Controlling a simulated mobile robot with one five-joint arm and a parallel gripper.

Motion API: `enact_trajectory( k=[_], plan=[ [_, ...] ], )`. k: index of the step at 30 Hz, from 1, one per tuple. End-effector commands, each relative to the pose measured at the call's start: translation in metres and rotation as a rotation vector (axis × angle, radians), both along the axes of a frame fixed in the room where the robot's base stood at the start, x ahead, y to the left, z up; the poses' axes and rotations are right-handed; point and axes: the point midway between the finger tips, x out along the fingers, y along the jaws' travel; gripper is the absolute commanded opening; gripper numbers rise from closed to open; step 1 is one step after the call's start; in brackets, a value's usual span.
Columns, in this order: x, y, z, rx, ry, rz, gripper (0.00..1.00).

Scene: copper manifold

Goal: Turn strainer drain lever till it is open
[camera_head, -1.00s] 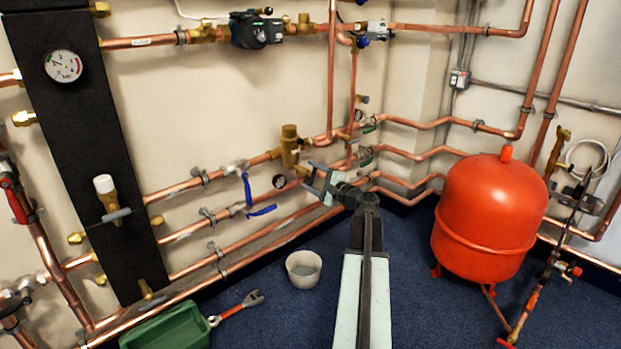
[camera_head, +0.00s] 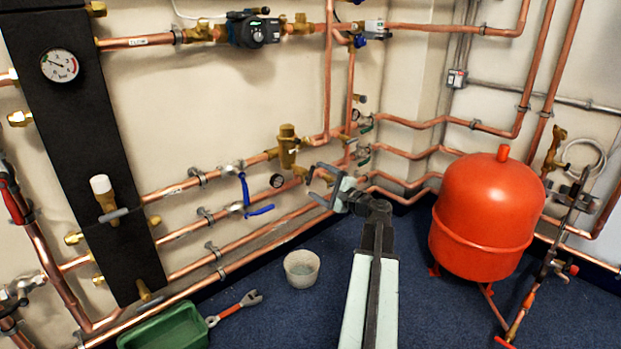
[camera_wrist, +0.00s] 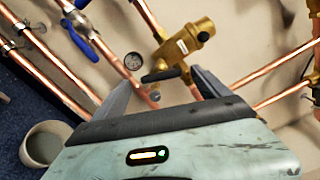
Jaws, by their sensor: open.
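The brass strainer (camera_head: 287,147) sits on a copper pipe at the wall; it also shows in the wrist view (camera_wrist: 190,42). Below its body, the wrist view shows a short dark lever (camera_wrist: 160,76) on a brass stem, which I take for the drain lever. My gripper (camera_head: 314,184) is open and empty, below and right of the strainer. In the wrist view, the lever lies between and beyond the fingertips of my gripper (camera_wrist: 162,80). I cannot tell whether they touch it. In the head view the lever is not clear.
A small round gauge (camera_head: 277,181) and a blue-handled valve (camera_head: 246,190) are left of the strainer. A pale bucket (camera_head: 302,268), a red-handled wrench (camera_head: 235,306) and a green tray (camera_head: 165,328) are on the floor. A red tank (camera_head: 487,215) stands at right.

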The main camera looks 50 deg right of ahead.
Motion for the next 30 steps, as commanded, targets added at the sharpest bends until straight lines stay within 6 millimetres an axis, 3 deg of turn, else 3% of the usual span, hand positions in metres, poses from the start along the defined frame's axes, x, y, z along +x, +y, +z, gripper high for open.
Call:
enact_trajectory(
  k=[4,12,13,15,17,20,22,24,26,27,30],
  plan=[
    [-0.020,0.002,0.000,0.000,-0.001,-0.001,0.85],
    [-0.023,0.002,0.000,0.000,0.000,0.001,0.85],
    [-0.023,0.002,0.000,0.000,0.000,0.001,0.83],
    [-0.020,0.006,0.001,-0.006,0.007,0.010,0.63],
    [-0.008,0.024,0.001,-0.029,0.035,0.046,0.47],
    [0.033,0.094,-0.005,-0.128,0.149,0.195,0.19],
    [0.064,0.172,-0.015,-0.249,0.270,0.363,0.00],
    [0.081,0.257,-0.030,-0.398,0.400,0.556,0.00],
    [0.083,0.323,-0.043,-0.534,0.506,0.722,0.00],
    [0.079,0.364,-0.051,-0.629,0.574,0.830,0.00],
    [0.056,0.445,-0.063,-0.872,0.732,1.085,0.00]
  ],
)
